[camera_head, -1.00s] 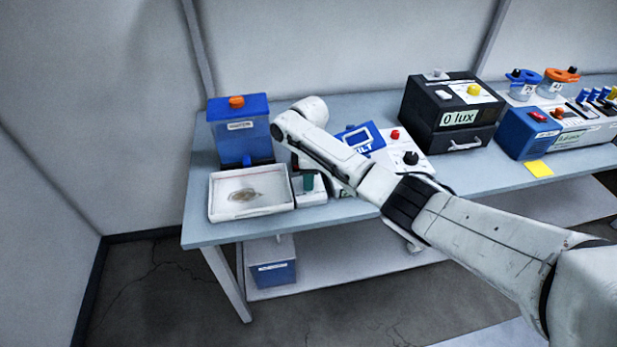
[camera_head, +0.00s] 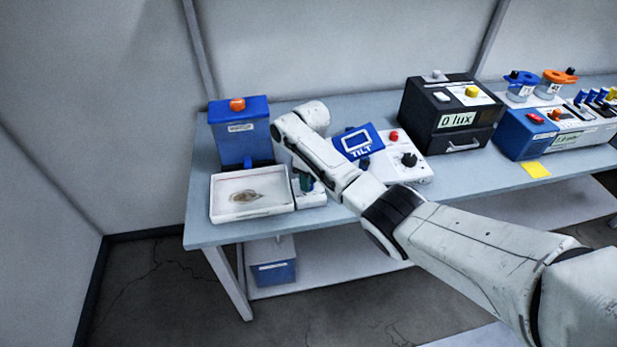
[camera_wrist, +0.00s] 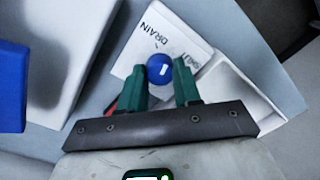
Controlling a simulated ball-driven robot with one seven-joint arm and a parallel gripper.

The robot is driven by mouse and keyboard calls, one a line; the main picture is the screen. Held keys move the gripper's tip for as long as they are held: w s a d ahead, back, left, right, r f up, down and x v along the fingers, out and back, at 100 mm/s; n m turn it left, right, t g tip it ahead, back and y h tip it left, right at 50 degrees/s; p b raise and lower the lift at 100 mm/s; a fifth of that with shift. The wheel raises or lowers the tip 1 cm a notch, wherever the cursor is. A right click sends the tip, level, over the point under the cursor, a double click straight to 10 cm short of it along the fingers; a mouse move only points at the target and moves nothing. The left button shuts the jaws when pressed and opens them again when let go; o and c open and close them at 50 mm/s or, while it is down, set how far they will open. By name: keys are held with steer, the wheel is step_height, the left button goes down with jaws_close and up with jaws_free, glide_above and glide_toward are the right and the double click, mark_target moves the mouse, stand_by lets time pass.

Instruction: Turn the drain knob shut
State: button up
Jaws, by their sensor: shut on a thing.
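The drain knob (camera_wrist: 160,69) is a round blue knob with a short white mark on top. It sits on a white panel (camera_wrist: 197,47) printed DRAIN and SHUT, seen in the wrist view. My gripper (camera_wrist: 161,76) has its green fingers on either side of the knob and is shut on it. The white mark on the knob looks roughly upright in this view. In the head view my gripper (camera_head: 306,181) is over the small white unit (camera_head: 312,200) right of the tray, and the knob is hidden there.
A white tray (camera_head: 252,212) with a brownish patch lies left of the gripper. A blue tank (camera_head: 239,146) with an orange knob stands behind it. The TILT panel (camera_head: 378,136) and a black lux box (camera_head: 420,101) stand to the right.

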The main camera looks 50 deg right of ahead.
steer(key=m, duration=0.5)
steer(key=shift+m, duration=0.3)
steer(key=m, duration=0.5)
steer(key=shift+m, duration=0.4)
steer(key=o, duration=1.1)
steer(key=shift+c, duration=0.2)
steer(key=shift+r, duration=0.1)
step_height(320, 180, up, 11)
steer(key=b, duration=0.1)
steer(key=shift+s+d, duration=0.15)
steer(key=shift+s, duration=0.05)
steer(key=shift+f, duration=0.2)
